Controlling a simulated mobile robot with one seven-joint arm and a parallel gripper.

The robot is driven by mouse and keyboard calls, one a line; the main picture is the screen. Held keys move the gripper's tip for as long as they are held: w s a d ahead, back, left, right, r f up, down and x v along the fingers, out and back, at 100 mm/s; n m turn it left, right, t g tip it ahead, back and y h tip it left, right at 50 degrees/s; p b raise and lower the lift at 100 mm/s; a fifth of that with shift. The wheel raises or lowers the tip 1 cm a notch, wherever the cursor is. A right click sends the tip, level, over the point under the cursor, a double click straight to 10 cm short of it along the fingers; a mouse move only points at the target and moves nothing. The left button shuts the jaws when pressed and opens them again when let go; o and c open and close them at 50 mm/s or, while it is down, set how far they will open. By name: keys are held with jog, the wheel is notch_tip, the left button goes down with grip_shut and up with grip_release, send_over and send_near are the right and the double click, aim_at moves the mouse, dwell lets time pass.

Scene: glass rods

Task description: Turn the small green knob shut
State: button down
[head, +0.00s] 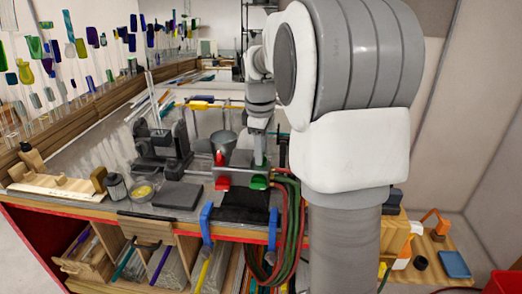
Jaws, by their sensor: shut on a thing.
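The small green knob (259,182) is on the torch and hose fitting at the workbench's front edge, right of a red knob (221,182). My gripper (259,164) reaches down from above, its fingers shut on the green knob and hiding its upper part. The fingertips are small in this view, and the knob's turn angle cannot be told.
Red and green hoses (291,210) hang off the bench edge right of the knob. Blue clamps (207,222) grip the front edge. A dark stand (160,150), a grey bucket (223,143) and a dark block (180,195) stand to the left. Glass rods line the back left.

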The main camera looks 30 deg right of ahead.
jog(key=m, duration=0.4)
jog(key=shift+m, duration=0.3)
jog(key=m, duration=0.3)
jog(key=shift+m, duration=0.3)
jog(key=m, duration=0.4)
jog(key=shift+m, duration=1.9)
jog(key=shift+r+m, duration=0.1)
jog(key=shift+m, duration=0.2)
jog(key=c, duration=0.5)
grip_release()
